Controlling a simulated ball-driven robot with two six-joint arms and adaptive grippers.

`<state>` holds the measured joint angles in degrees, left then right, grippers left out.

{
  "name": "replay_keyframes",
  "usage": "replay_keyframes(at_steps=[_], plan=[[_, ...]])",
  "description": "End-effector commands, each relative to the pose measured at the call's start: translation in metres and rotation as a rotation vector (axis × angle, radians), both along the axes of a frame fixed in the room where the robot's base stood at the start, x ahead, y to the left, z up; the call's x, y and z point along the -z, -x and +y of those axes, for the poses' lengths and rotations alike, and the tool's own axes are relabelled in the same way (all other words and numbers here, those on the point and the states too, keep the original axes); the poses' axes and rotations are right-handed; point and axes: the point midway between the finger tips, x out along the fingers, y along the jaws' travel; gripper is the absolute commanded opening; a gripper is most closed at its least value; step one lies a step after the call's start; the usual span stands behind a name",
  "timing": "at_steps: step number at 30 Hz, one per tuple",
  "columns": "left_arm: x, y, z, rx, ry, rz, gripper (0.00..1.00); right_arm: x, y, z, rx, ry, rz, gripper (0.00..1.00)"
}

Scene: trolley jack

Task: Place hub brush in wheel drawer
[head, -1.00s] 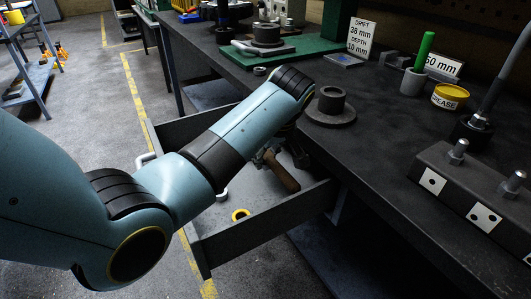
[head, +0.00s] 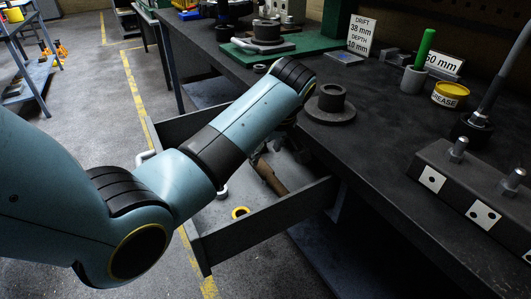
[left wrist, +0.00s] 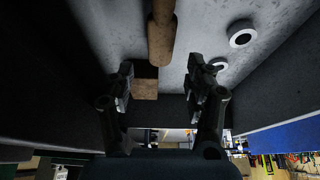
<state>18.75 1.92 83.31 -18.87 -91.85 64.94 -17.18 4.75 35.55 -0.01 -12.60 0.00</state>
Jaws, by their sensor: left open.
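The hub brush (head: 271,178), with a brown wooden handle, is in the open grey wheel drawer (head: 265,222) below the bench top. Its upper end is partly hidden by my left arm in the head view. In the left wrist view the brush handle (left wrist: 162,38) runs between and beyond the fingertips, over the pale drawer floor, with a brown block at its near end. My left gripper (left wrist: 164,78) is open, its two fingers apart on either side of the brush; in the head view the fingers are mostly hidden behind the arm. My right gripper is not in view.
On the bench edge above stands a dark flanged hub (head: 331,105). A grease tin (head: 450,95), a green-handled tool and a dark block with studs (head: 475,190) are further right.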

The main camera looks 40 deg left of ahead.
Motion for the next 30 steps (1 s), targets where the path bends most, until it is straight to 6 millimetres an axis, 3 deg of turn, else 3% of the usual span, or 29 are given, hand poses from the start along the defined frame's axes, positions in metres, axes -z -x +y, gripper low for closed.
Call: replay_keyframes(at_steps=[9, 15, 30], plan=[[-0.070, 0.010, -0.028, 0.000, 0.003, -0.005, 0.54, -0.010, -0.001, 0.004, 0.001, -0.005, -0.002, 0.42], [-0.097, 0.015, -0.039, 0.001, 0.003, -0.002, 0.54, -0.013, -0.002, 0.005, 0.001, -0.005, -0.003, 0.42], [-0.105, 0.017, -0.041, 0.000, 0.001, 0.000, 0.54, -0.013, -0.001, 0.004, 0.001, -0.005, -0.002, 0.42]])
